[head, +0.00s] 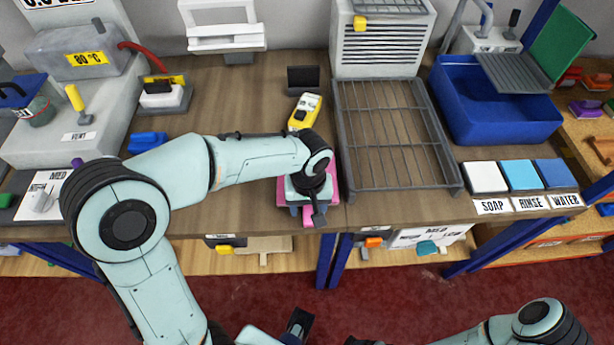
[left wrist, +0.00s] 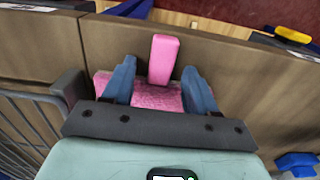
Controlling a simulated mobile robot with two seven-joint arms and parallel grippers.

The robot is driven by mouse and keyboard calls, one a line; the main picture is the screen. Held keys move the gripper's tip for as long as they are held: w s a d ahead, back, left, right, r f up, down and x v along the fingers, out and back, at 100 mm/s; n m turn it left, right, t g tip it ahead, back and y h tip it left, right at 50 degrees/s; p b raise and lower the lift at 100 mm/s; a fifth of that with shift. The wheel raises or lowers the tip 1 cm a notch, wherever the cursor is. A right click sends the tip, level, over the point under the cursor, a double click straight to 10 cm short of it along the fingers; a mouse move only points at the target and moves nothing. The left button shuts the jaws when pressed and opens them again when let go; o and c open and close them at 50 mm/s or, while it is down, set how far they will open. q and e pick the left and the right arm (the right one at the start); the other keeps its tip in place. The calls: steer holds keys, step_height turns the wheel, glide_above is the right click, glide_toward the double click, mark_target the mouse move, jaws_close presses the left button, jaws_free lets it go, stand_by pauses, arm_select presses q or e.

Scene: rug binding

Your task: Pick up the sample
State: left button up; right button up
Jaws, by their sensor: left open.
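The sample is a pink piece (head: 283,192) at the front edge of the bench, mostly hidden under my left gripper in the head view. In the left wrist view the pink sample (left wrist: 150,96) lies flat, with a pink tab (left wrist: 164,58) pointing away from the wrist. My left gripper (head: 309,211) points down over it. In the left wrist view the left gripper (left wrist: 160,70) is open, one blue-grey finger on each side of the tab, with gaps between. Contact with the sample cannot be told. My right arm shows at the bottom of the head view; its fingers are not clear.
A grey wire rack (head: 395,140) stands just right of the sample. A yellow device (head: 304,111) lies behind my left forearm. A blue basin (head: 495,115) and the soap, rinse and water pads (head: 521,176) are at right.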

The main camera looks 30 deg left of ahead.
arm_select(q)
steer(key=shift+f, duration=0.1)
steer(key=shift+c, duration=0.3)
jaws_close()
